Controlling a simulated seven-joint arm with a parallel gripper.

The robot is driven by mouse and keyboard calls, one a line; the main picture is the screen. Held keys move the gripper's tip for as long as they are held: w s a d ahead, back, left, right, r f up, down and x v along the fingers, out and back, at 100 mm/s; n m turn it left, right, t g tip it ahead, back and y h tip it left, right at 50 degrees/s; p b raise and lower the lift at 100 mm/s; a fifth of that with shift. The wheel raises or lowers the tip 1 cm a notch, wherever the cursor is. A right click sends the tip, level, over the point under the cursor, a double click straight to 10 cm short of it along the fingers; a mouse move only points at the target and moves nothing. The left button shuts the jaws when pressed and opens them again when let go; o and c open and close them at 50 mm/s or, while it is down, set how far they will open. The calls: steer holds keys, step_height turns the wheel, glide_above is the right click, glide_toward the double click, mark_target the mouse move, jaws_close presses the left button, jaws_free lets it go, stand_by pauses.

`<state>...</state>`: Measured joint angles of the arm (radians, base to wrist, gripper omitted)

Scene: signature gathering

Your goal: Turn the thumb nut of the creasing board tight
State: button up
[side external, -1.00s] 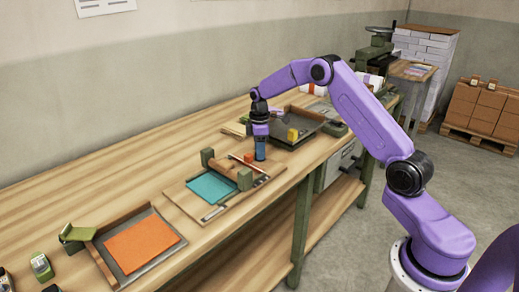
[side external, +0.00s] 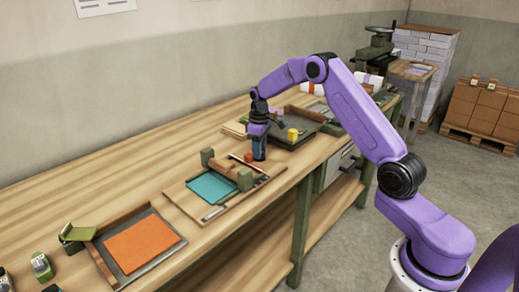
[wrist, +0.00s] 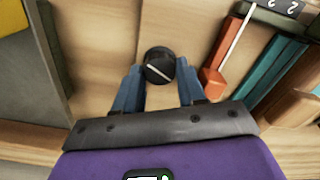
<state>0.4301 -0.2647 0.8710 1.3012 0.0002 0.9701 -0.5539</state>
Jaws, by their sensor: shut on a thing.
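The thumb nut (wrist: 159,66) is a round dark knob with a white line across its top, in the wrist view. The line runs from upper left to lower right. My gripper (wrist: 158,78) is shut on it, with one blue finger on each side. In the side view my gripper (side external: 259,157) points down at the far right end of the creasing board (side external: 187,204), and the nut is hidden there. The board carries a teal sheet (side external: 212,187), a brown roller and green end blocks. A red pointer (wrist: 212,82) with a white rod lies right of the nut.
A dark tray with a yellow block (side external: 292,134) stands close behind my gripper. A tray with an orange sheet (side external: 140,243) lies at the front left. Bare bench (side external: 120,185) runs along the wall side.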

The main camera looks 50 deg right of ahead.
steer(key=m, duration=0.6)
steer(key=shift+r, duration=0.1)
steer(key=m, duration=0.6)
steer(key=shift+d, duration=0.1)
steer(key=shift+m, duration=0.3)
steer(key=o, duration=1.1)
steer(key=shift+c, duration=0.2)
step_height(320, 180, up, 17)
steer(key=shift+r, duration=0.2)
